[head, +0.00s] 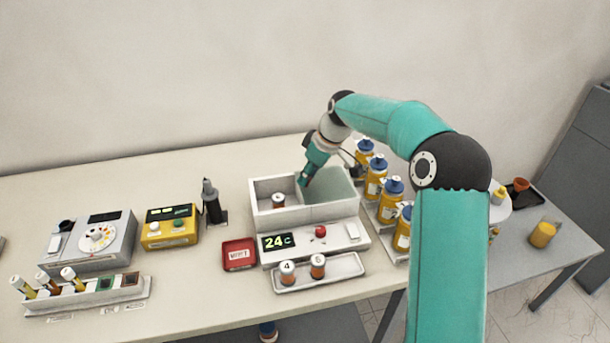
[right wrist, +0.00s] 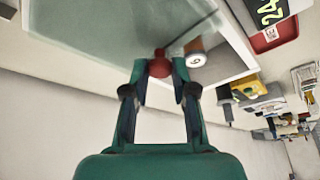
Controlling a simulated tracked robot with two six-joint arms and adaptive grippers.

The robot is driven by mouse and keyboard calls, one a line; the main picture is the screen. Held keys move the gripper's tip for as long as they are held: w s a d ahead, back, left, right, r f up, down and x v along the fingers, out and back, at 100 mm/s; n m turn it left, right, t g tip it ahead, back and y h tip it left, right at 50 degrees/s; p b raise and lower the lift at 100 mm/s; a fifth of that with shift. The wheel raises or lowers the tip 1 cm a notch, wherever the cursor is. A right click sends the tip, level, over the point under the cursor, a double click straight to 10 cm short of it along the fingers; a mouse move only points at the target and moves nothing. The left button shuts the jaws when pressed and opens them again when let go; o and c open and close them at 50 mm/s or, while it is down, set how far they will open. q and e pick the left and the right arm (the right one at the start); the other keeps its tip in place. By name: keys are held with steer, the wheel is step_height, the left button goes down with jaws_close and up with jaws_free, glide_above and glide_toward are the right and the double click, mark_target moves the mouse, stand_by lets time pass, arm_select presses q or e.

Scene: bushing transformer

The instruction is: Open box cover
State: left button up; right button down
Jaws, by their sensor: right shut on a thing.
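The box is a white bath (head: 262,224) with a "24C" display on its front. Its cover is a pale green, see-through panel (head: 335,187) over the right part of the box; the panel also shows in the right wrist view (right wrist: 100,35). The left part of the box is uncovered and a capped bottle (head: 278,201) stands in it. My right gripper (head: 304,181) is at the panel's left edge. In the right wrist view it is shut on the cover's red knob (right wrist: 160,65). My left gripper is not in view.
Several yellow bottles with blue caps (head: 375,178) stand close to the right of the box. A tray with two small bottles (head: 318,267) lies in front. A red dish (head: 239,254), a black tool (head: 212,203) and a yellow device (head: 170,229) are to the left. The wall is behind.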

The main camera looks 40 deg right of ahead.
mark_target(323, 192)
steer(key=shift+w+r, duration=0.1)
steer(key=shift+r, duration=0.05)
steer(key=c, duration=0.9)
jaws_free()
steer(key=shift+w, duration=0.1)
steer(key=shift+c, duration=0.2)
steer(key=v, duration=1.1)
steer(key=shift+s+r, duration=0.3)
